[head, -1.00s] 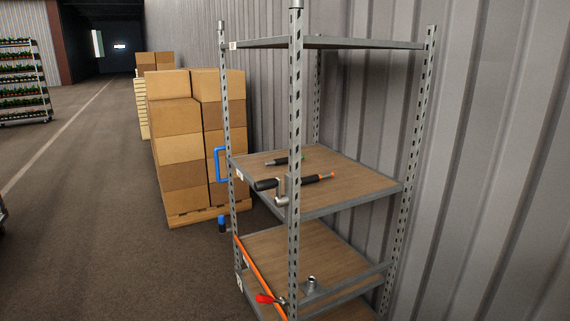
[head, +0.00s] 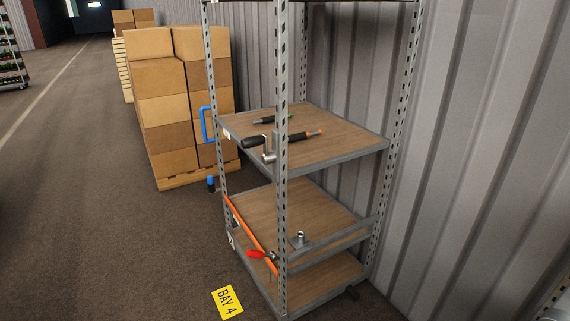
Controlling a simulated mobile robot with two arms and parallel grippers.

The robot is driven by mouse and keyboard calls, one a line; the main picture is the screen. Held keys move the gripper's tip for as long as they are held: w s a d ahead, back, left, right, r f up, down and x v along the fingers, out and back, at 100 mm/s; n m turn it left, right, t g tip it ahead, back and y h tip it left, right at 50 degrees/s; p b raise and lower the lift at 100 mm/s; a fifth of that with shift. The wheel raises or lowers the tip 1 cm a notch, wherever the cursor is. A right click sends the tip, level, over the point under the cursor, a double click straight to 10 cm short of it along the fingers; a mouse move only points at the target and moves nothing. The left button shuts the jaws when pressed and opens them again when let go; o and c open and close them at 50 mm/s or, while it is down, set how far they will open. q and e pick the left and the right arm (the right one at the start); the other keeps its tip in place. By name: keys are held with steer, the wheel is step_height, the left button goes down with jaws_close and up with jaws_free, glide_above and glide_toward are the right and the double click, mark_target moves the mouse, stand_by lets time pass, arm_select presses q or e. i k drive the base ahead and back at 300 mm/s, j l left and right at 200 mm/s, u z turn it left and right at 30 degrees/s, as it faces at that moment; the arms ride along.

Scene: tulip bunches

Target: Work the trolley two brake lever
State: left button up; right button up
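A grey metal trolley (head: 283,190) with perforated posts and brown wooden shelves stands against the corrugated wall in the head view. I cannot tell which of these is the brake lever. Neither of my grippers shows in the head view.
Black-handled tools (head: 290,137) lie on the upper wooden shelf. Stacked cardboard boxes (head: 165,100) stand on a pallet behind the trolley. A yellow BAY 4 sign (head: 227,302) is on the floor in front.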

mark_target(251, 253)
steer(key=i+j, duration=0.2)
steer(key=i+j+z, duration=0.1)
steer(key=i, duration=0.75)
steer(key=i+l, duration=0.2)
steer(key=l+z, duration=0.05)
steer(key=l, duration=0.05)
